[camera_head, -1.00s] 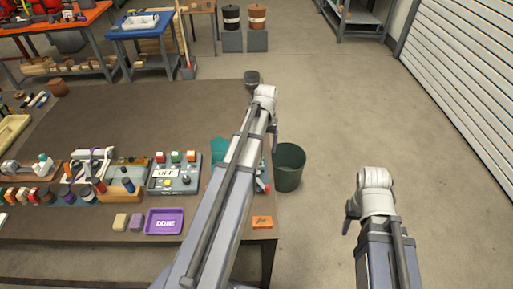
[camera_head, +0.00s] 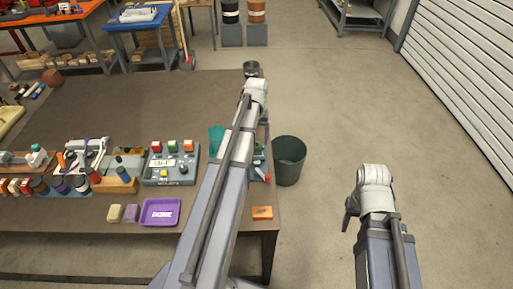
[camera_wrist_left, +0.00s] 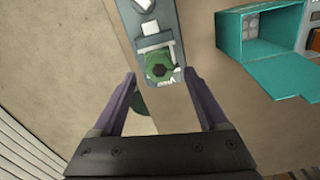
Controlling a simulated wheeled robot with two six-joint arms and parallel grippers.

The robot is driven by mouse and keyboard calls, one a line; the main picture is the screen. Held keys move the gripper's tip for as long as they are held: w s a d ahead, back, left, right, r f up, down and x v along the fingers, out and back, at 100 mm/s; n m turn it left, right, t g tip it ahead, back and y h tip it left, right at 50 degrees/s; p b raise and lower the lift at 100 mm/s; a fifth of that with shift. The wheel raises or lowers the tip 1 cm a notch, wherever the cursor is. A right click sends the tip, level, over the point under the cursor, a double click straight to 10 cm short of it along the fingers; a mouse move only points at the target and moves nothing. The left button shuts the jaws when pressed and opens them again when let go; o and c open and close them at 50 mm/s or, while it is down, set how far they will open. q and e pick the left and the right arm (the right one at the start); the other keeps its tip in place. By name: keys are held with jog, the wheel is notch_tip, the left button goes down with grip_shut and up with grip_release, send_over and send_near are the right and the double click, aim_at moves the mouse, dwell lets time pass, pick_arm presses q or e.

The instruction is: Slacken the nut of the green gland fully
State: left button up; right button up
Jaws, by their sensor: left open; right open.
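The green gland nut (camera_wrist_left: 160,66) shows in the left wrist view, with a dark hole at its middle, at the end of a grey-blue mounting plate (camera_wrist_left: 149,30). My left gripper (camera_wrist_left: 159,74) is open, with its purple-grey fingers apart. The nut appears between and slightly beyond the fingertips; I see no contact. In the head view my left arm covers most of this fixture at the table's right edge, and the nut cannot be made out there. My right gripper (camera_head: 349,214) hangs to the right of the table, away from everything, with its fingers only partly seen.
A teal open box (camera_wrist_left: 248,38) stands beside the plate. A dark green bin (camera_head: 289,163) stands off the table's right edge. A grey control box (camera_head: 172,163), a purple tray (camera_head: 160,212) and an orange block (camera_head: 262,213) are on the table (camera_head: 115,108). Floor on the right is clear.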

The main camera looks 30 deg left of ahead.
aim_at(257, 145)
pick_arm(q)
notch_tip(257, 145, down, 2)
jog(key=shift+f+b, duration=0.25)
jog(key=shift+b, duration=0.5)
pick_arm(e)
notch_tip(257, 145, down, 2)
jog(key=shift+f, duration=0.2)
pick_arm(q)
grip_shut()
